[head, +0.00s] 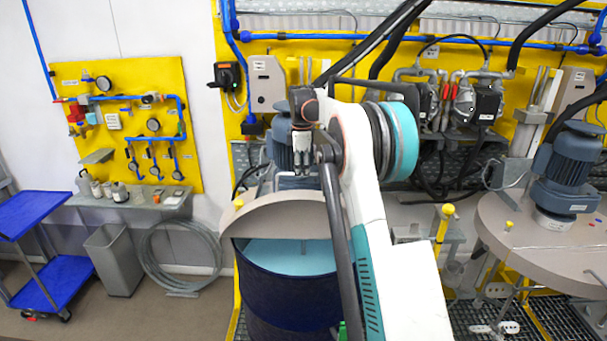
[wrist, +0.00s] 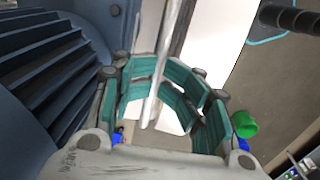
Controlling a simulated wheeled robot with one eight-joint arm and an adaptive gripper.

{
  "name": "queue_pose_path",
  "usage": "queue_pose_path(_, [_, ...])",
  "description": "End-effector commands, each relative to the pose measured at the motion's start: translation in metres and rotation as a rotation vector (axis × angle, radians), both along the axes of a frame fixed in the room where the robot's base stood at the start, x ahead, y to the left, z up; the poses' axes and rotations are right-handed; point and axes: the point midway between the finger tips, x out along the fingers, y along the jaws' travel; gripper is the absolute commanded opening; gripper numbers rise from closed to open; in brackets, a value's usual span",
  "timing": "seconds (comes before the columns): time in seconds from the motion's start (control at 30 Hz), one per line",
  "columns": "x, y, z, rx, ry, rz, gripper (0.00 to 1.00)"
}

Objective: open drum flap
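The blue drum (head: 285,290) stands in the middle of the head view. Its beige flap (head: 265,215) is tilted up at the rim, and the light blue inside (head: 285,254) shows below it. A yellow knob (head: 238,204) sits at the flap's left edge. My gripper (head: 302,170) is above the drum, in front of its blue motor (head: 281,140), with fingers pointing down. In the wrist view my teal-padded fingers (wrist: 172,100) are apart. A thin grey rod (wrist: 165,60) crosses between them; I cannot tell whether they touch it. My arm hides the drum's right side.
A second drum's beige lid (head: 540,232) with a motor (head: 570,170) is at right. A yellow post (head: 443,225) stands between the drums. A blue cart (head: 55,280), a grey bin (head: 114,262) and a coiled hose (head: 180,255) are at left.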

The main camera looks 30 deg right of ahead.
Motion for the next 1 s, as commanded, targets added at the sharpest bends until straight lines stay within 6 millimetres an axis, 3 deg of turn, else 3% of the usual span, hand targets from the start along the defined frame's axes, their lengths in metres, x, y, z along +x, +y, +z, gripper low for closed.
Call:
queue_pose_path(0.5, [-0.007, 0.001, 0.095, -0.001, 0.0, -0.002, 0.31])
queue_pose_path(0.7, [-0.008, 0.001, 0.11, -0.001, 0.0, -0.003, 0.31])
queue_pose_path(1.0, [-0.008, 0.001, 0.111, -0.001, 0.0, -0.003, 0.31])
